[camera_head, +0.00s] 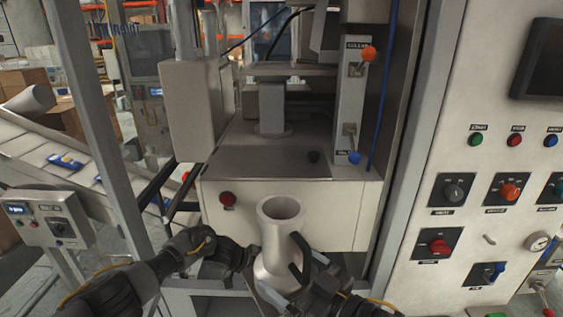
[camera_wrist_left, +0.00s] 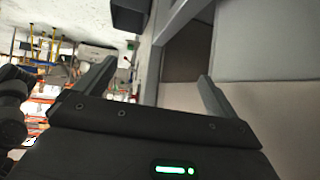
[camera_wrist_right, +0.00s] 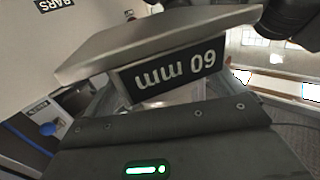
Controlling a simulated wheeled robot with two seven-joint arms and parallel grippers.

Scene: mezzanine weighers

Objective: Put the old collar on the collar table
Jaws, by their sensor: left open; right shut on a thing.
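The old collar (camera_head: 280,222), a pale grey metal tube with a wide round rim, stands roughly upright in front of the machine. My right gripper (camera_head: 292,270) is shut on it from the near side. In the right wrist view a grey plate-like part (camera_wrist_right: 160,42) and a black label reading "60 mm" (camera_wrist_right: 168,76) upside down lie right at the jaws. My left gripper (camera_head: 246,260) is left of the collar and apart from it. In the left wrist view its fingers (camera_wrist_left: 158,84) are spread and empty. I cannot make out a collar table.
The machine's front panel (camera_head: 325,222) is just behind the collar, with a red button (camera_head: 227,198). A lever with a red knob (camera_head: 369,53) is marked "COLLAR". A steel post (camera_head: 412,150) and control cabinet (camera_head: 480,90) stand right. A conveyor (camera_head: 45,150) runs left.

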